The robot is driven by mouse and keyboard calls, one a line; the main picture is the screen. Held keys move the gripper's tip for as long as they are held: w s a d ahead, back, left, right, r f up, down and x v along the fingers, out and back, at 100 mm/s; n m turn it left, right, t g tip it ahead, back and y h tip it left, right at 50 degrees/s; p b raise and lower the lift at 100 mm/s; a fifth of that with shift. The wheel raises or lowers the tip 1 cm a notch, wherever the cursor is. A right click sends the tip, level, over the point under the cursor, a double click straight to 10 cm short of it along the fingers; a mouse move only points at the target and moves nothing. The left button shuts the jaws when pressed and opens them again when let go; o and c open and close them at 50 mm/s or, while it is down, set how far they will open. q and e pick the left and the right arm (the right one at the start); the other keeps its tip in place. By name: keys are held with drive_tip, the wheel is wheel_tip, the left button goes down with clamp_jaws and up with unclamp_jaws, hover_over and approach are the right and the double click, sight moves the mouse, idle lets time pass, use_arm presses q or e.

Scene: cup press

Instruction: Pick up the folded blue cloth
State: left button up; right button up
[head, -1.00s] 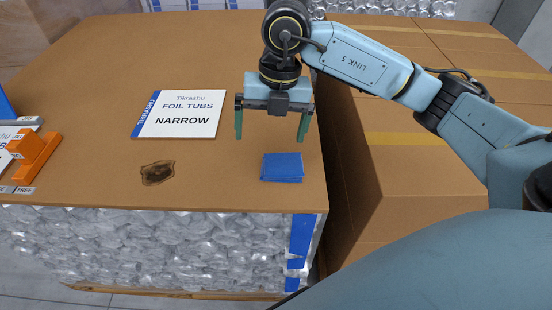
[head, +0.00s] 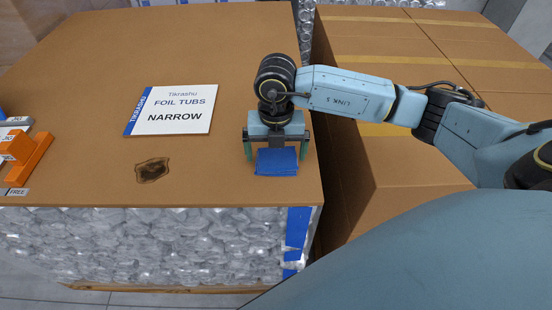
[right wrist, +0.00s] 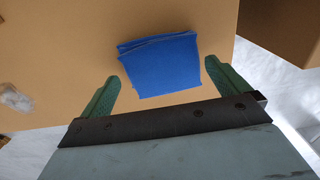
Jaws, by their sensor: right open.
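The folded blue cloth (head: 276,163) lies flat on the brown cardboard top, near its front right corner. My right gripper (head: 276,157) is open and empty, with a green finger on each side of the cloth in the head view. In the right wrist view the fingers (right wrist: 160,70) are apart, and the cloth's near edge lies between their tips. I cannot tell the exact height of the fingertips above the top. My left gripper is not in view.
A white "FOIL TUBS NARROW" card (head: 172,109) and a dark stain (head: 153,170) lie left of the cloth. An orange object (head: 28,158) stands at the far left. Taped cardboard boxes (head: 400,150) stand to the right, across a gap. The top's front edge is close to the cloth.

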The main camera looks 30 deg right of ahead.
sight(276, 158)
wheel_tip(276, 158, down, 2)
drive_tip(key=c, duration=0.7)
wheel_tip(276, 158, up, 10)
idle(0.5)
